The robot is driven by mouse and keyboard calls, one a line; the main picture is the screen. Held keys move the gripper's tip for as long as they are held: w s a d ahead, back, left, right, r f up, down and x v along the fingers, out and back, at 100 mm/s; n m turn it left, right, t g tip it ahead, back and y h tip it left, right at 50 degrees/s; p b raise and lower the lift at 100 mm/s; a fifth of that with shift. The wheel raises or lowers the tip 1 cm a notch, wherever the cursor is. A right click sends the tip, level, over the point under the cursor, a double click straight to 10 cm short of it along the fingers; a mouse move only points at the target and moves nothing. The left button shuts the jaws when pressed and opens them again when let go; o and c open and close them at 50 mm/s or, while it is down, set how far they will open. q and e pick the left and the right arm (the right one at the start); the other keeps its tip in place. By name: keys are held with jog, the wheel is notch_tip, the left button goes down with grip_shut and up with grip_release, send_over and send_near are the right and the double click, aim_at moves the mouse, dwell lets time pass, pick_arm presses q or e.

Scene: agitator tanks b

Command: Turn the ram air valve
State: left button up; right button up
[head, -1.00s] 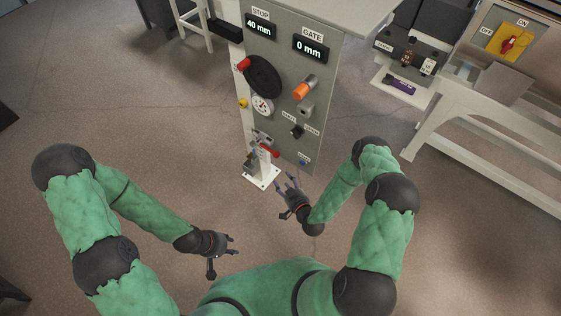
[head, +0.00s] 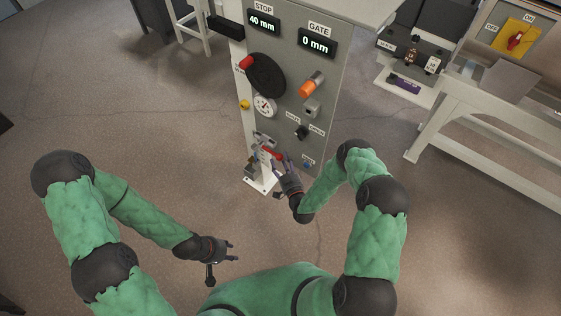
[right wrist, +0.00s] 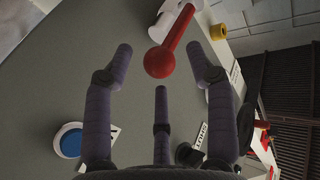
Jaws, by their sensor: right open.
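A red lever with a ball end (head: 271,153), which I take for the ram air valve's handle, is low on the left of the grey panel (head: 330,95), above a white floor stand. In the right wrist view the red ball (right wrist: 160,62) is ahead between the spread fingertips, its rod running up and right to a white body (right wrist: 170,20). I see no finger touching it. My right gripper (head: 281,166) is open just below and right of the lever. My left gripper (head: 228,254) is open and empty, low and away from the panel.
A blue button (head: 307,164) is right of the lever; it also shows in the right wrist view (right wrist: 70,140). Above are a black selector (head: 301,132), a gauge (head: 265,106), an orange-ended knob (head: 311,85) and a black wheel (head: 267,75). Floor left of the panel is clear.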

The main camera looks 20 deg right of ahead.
jog(key=shift+w, duration=0.7)
grip_shut()
